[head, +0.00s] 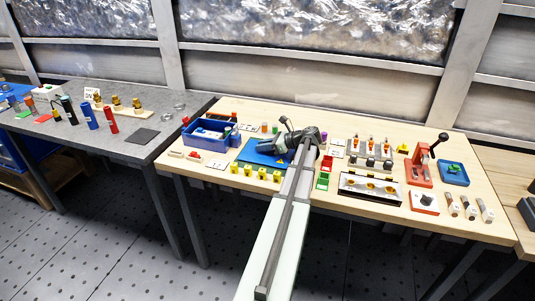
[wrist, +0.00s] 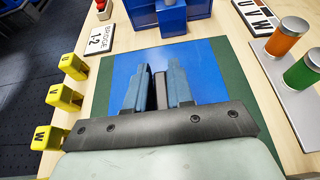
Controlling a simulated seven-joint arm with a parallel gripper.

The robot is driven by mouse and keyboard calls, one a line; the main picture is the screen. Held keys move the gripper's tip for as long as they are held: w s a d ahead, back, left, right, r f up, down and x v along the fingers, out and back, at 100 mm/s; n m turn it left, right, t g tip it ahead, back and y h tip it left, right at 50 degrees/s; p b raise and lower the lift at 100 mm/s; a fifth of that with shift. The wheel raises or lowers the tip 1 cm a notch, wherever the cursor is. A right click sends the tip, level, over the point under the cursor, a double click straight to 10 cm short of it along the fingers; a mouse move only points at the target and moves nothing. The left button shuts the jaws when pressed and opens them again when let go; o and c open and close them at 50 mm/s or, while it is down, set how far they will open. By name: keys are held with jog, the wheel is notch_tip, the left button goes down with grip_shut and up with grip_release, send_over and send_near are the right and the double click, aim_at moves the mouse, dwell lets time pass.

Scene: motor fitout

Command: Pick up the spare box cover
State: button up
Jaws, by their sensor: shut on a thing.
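My gripper (wrist: 159,82) points away over a blue mat (wrist: 207,75) in the wrist view. Its two blue-grey fingers are closed on a thin dark piece (wrist: 160,90), seen nearly edge-on between them. This piece may be the spare box cover; its full shape is hidden by the fingers. In the head view my gripper (head: 280,143) is over the blue mat (head: 255,153) on the wooden table, and the held piece cannot be made out there.
A blue bin (head: 212,145) stands beyond the mat. Yellow lettered blocks (wrist: 62,97) line the mat's left side in the wrist view. Orange and green cylinders (wrist: 287,38) stand on a grey plate at right. A red lever press (head: 418,168) stands farther right.

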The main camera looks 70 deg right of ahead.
grip_shut()
jog(key=shift+r, duration=0.1)
